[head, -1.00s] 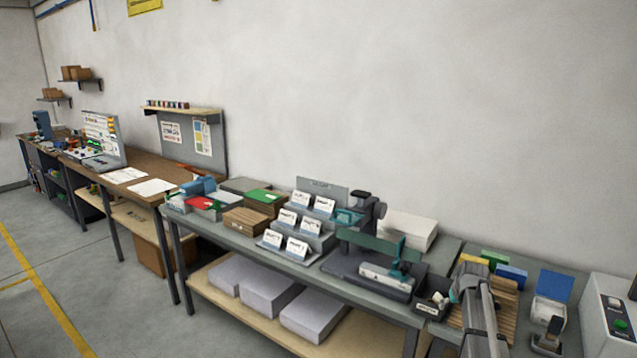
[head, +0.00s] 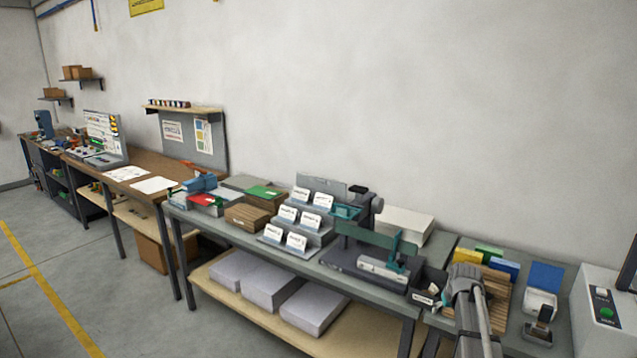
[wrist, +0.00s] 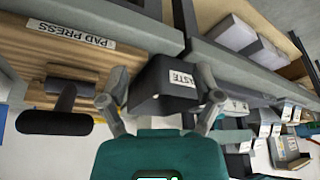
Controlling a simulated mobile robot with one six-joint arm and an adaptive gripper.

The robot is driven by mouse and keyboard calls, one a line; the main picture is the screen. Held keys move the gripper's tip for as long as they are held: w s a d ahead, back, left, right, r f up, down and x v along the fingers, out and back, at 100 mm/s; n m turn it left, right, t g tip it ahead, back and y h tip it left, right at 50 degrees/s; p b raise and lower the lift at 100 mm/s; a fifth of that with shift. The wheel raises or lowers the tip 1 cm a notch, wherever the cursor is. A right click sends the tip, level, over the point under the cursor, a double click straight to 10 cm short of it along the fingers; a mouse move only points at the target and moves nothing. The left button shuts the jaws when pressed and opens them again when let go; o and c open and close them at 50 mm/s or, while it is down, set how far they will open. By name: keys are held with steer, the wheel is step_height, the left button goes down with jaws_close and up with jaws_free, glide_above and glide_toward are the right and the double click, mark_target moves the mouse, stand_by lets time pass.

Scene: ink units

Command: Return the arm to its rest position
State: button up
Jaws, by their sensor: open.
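My gripper (wrist: 166,88) shows in the wrist view with its two grey fingers spread apart and nothing held between them. A black bin (wrist: 160,97) with a partly readable "ASTE" label appears beyond the fingers; I cannot tell the distance. In the head view my arm (head: 470,300) rises at the lower right, in front of a wooden slatted board (head: 497,292). The same bin (head: 427,289) stands just left of the arm's end. The fingertips are hard to make out in the head view.
In the wrist view a dark handled tool (wrist: 62,112) lies beside the "PAD PRESS" label (wrist: 88,38). In the head view a teal and grey press (head: 375,250), stepped card holders (head: 297,222), yellow, green and blue pads (head: 489,256), and a grey machine (head: 605,310) crowd the benches.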

steer(key=s+a+f+g, duration=0.1)
steer(key=s+a+g, duration=0.3)
steer(key=s+a, duration=1.8)
steer(key=shift+s, duration=1.05)
steer(key=shift+d, duration=0.1)
steer(key=shift+c, duration=0.3)
